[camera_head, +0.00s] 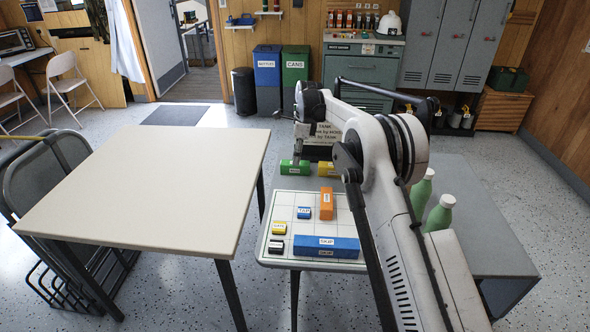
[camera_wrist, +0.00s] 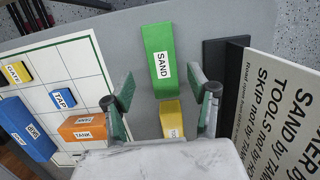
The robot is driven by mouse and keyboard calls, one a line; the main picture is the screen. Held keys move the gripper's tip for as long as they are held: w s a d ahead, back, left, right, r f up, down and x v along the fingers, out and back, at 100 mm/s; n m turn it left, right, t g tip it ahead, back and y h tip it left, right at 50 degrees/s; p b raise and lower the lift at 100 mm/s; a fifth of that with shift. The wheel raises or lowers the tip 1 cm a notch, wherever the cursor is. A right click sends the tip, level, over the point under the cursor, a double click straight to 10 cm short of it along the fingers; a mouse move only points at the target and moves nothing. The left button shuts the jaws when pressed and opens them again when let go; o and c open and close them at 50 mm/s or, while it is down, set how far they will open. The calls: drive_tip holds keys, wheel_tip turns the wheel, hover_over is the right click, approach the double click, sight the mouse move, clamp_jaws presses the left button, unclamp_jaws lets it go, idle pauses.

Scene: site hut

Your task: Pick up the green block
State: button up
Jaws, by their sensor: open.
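The green block (camera_head: 290,168), labelled SAND, lies on the grey table beyond the white grid board. It also shows in the wrist view (camera_wrist: 158,45), at the upper middle. My gripper (camera_head: 298,157) is over the table close to this block in the head view. In the wrist view my gripper (camera_wrist: 164,96) is open, its two fingers apart with nothing held. The green block lies past the fingertips. A yellow block (camera_wrist: 170,115) shows between the fingers, its lower part hidden by my gripper; it sits right of the green block in the head view (camera_head: 325,170).
The grid board (camera_head: 290,202) carries an orange TANK block (camera_head: 326,205), a small blue TAP block (camera_head: 304,213), a yellow block (camera_head: 279,229) and a long blue block (camera_head: 326,247). A lettered sign (camera_wrist: 285,105) stands beside the green block. Green bottles (camera_head: 440,214) stand at right.

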sight(295, 167)
drive_tip(key=shift+w+a+f+b, duration=0.1)
drive_tip(key=shift+a+f+b, duration=0.15)
drive_tip(key=shift+f, duration=1.15)
drive_tip(key=shift+w+a+f+b, duration=0.1)
drive_tip(key=shift+a+f, duration=0.1)
drive_tip(key=shift+f, duration=1.15)
drive_tip(key=c, duration=1.3)
drive_tip(key=shift+r, duration=0.15)
